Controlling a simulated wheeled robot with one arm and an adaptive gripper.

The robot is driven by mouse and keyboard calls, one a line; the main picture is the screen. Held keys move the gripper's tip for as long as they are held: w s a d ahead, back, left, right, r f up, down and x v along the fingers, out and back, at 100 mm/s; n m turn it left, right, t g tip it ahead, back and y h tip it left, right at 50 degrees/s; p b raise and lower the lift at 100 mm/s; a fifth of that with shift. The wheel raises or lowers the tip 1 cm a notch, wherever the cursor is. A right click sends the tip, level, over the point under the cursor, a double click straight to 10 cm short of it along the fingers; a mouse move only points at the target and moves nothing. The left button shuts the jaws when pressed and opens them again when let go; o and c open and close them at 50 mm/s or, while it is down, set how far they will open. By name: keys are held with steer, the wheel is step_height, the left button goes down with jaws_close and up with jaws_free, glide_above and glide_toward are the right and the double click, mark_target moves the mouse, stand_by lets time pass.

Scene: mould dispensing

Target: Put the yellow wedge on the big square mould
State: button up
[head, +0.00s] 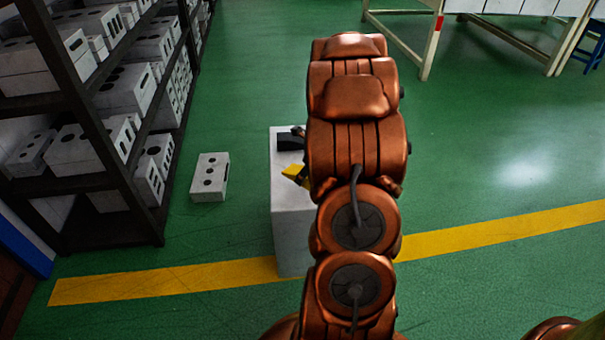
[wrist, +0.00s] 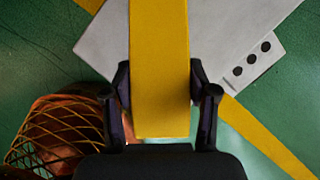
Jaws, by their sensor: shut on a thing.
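The yellow wedge (wrist: 160,45) is between the two dark fingers of my gripper (wrist: 160,84), which is shut on it. The wedge points away from the palm, and its far end runs out of the wrist view at the top. In the head view, part of the wedge (head: 295,174) shows left of my arm, over a tall white block (head: 293,235). The block's pale top (wrist: 105,42) lies behind the wedge in the wrist view. I cannot tell whether they touch. My arm hides much of the block's top, and no other big square mould is clearly seen.
A white block with round holes (head: 210,178) lies on the green floor left of the tall block; it also shows in the wrist view (wrist: 256,60). A dark shelf rack (head: 140,195) of white moulds stands at left.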

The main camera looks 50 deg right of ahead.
steer(key=shift+w+d+f+b, duration=0.1)
steer(key=shift+w+d, duration=0.35)
steer(key=shift+w, duration=0.3)
steer(key=shift+w+d+f+b, duration=0.1)
steer(key=shift+w+d+b, duration=0.05)
steer(key=shift+w+d, duration=0.45)
steer(key=shift+w+d+f+b, duration=0.1)
steer(key=shift+w+d, duration=0.25)
steer(key=shift+w, duration=0.5)
step_height(320, 180, down, 4)
steer(key=shift+r+b, duration=0.2)
steer(key=shift+b, duration=0.75)
steer(key=shift+r, duration=0.1)
steer(key=o, duration=1.4)
steer(key=shift+c, duration=0.2)
